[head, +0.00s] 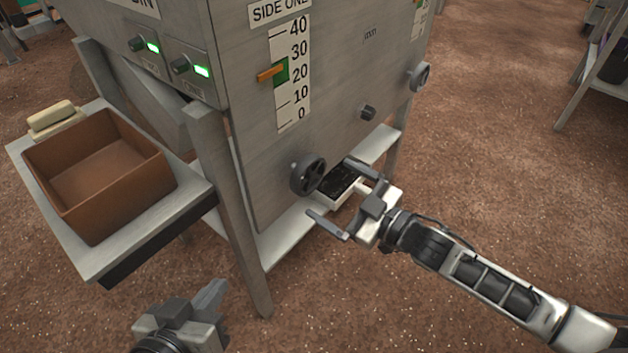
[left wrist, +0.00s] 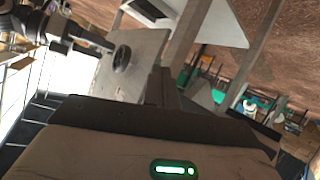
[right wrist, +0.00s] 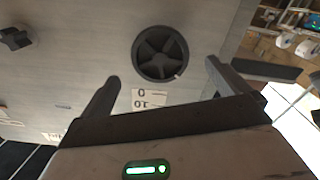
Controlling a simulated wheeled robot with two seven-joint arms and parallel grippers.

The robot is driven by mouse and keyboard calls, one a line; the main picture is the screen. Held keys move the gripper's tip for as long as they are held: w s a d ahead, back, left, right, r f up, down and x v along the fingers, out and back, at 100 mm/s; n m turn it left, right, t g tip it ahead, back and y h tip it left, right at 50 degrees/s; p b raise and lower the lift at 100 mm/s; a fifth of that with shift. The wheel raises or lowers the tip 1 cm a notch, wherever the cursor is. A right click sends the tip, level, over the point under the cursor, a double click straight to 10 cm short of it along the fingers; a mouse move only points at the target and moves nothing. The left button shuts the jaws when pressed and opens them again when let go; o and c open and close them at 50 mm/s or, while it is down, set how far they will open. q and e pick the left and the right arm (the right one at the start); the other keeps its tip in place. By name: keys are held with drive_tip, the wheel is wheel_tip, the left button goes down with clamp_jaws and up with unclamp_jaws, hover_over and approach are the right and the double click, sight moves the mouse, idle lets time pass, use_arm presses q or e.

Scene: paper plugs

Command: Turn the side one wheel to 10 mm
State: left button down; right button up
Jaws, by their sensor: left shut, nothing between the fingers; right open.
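The side one wheel (head: 308,175) is a dark spoked handwheel low on the grey machine panel, below the SIDE ONE scale (head: 291,75). The scale's orange pointer (head: 270,73) stands a little above the 20 mark. My right gripper (head: 334,192) is open and empty, just in front of the wheel and to its right. In the right wrist view the wheel (right wrist: 160,53) lies ahead between the spread fingers, apart from them. My left gripper (head: 213,297) is shut and empty, low in front of the machine. The wheel also shows in the left wrist view (left wrist: 122,58).
A brown box (head: 100,175) stands on a side shelf (head: 195,190) at left. A machine leg (head: 230,210) stands between the shelf and the wheel. A small knob (head: 368,113) and another wheel (head: 419,77) are further right.

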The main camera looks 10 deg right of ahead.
drive_tip(key=shift+w+a, duration=0.4)
drive_tip(key=shift+w, duration=0.05)
drive_tip(key=n, duration=0.5)
drive_tip(key=shift+n+b, duration=0.3)
drive_tip(key=n+b, duration=0.1)
drive_tip(key=n, duration=0.4)
drive_tip(key=shift+f+n, duration=0.15)
drive_tip(key=shift+n, duration=0.25)
drive_tip(key=n+b, duration=0.3)
drive_tip(key=n, duration=0.6)
drive_tip(key=shift+s, duration=0.15)
drive_tip(key=n+b, duration=0.1)
drive_tip(key=n, duration=0.1)
drive_tip(key=shift+n, duration=0.9)
